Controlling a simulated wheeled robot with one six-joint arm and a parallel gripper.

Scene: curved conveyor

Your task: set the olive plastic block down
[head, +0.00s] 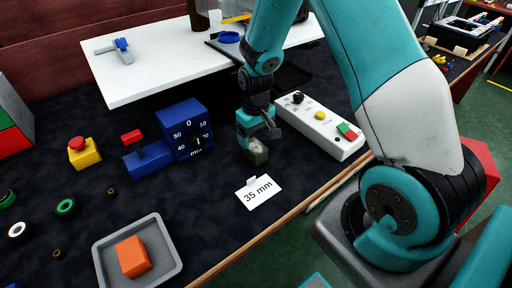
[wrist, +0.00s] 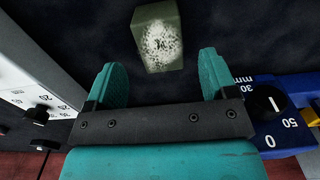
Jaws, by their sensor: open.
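The olive plastic block (head: 257,151) rests on the dark mat, just behind a white card reading "35 mm" (head: 258,191). It has a pale speckled patch on one face. In the wrist view the block (wrist: 158,37) lies just beyond my fingertips, centred between them with a gap on each side. My gripper (wrist: 164,72) is open and empty. In the head view my gripper (head: 258,138) is over the mat right at the block and hides part of its top.
A blue dial gauge (head: 184,128) stands left of my gripper, a white control box (head: 319,126) right. A grey tray (head: 103,264) with an orange block (head: 133,257) is at front left. A yellow box with a red button (head: 84,153) and several rings lie farther left.

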